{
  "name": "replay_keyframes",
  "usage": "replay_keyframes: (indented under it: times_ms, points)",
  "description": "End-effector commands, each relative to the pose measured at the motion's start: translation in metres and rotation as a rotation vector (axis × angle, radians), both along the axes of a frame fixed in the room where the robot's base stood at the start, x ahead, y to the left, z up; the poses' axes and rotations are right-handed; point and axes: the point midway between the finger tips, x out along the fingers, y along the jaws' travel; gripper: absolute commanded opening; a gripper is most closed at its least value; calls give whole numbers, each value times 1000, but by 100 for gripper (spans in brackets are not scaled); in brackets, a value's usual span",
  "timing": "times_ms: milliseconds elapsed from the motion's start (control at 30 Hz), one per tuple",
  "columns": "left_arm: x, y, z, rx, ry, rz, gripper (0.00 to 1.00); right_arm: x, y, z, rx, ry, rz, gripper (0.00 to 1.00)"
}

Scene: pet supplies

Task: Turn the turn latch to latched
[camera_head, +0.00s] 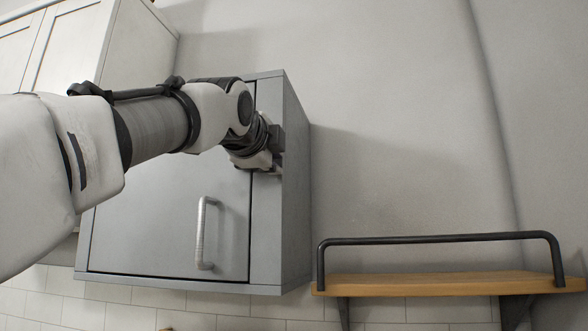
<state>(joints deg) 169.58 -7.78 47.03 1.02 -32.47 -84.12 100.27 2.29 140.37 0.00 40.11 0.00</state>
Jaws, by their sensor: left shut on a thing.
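A grey wall cabinet (298,200) hangs in the middle of the view. Its flat door (150,235) sits flush in the frame and has a vertical bar handle (202,235) near its lower right. My left arm comes in from the left across the door. My left gripper (270,158) is at the cabinet's right front edge, above and right of the handle, shut on the turn latch there. The latch itself is hidden behind the gripper and wrist, so I cannot tell its angle. My right gripper is not in view.
A wooden shelf (450,284) with a black rail (440,239) is on the wall to the lower right. A white cupboard (75,45) is at the upper left. The wall right of the grey cabinet is bare, with free room above the shelf.

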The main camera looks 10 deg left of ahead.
Motion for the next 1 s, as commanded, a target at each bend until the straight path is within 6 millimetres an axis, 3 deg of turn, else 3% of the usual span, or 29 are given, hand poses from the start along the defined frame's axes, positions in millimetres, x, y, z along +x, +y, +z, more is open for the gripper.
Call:
replay_keyframes:
  times_ms: [33,67,100,667,867,1000]
  points:
    - [-1,1,4,1,-9,0,29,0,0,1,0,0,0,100]
    - [-1,1,3,1,-9,0,40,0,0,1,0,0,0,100]
    - [-1,1,3,0,-8,0,44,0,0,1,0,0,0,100]
    - [0,0,2,-28,-1,0,44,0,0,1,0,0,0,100]
    - [0,1,8,-265,7,0,44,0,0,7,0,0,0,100]
    - [0,3,13,-533,16,0,44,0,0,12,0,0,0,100]
